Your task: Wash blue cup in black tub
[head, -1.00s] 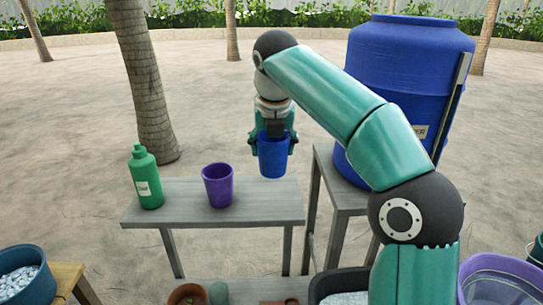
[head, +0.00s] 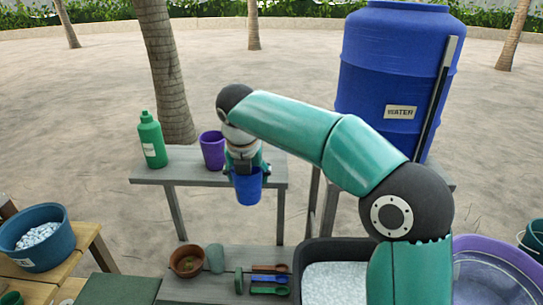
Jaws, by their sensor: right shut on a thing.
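The blue cup (head: 247,188) hangs upright in my right gripper (head: 246,168), which is shut on it. Cup and gripper are in front of the grey bench's front edge, above the lower shelf and clear of it. The black tub (head: 312,252) is at the bottom centre-right, nearer than the cup. It holds something pale and speckled, and my right arm hides its right part. My left gripper is not in view.
A green bottle (head: 152,140) and a purple cup (head: 212,150) stand on the grey bench (head: 190,177). A purple basin (head: 500,250) is at right, a blue water barrel (head: 395,65) behind.

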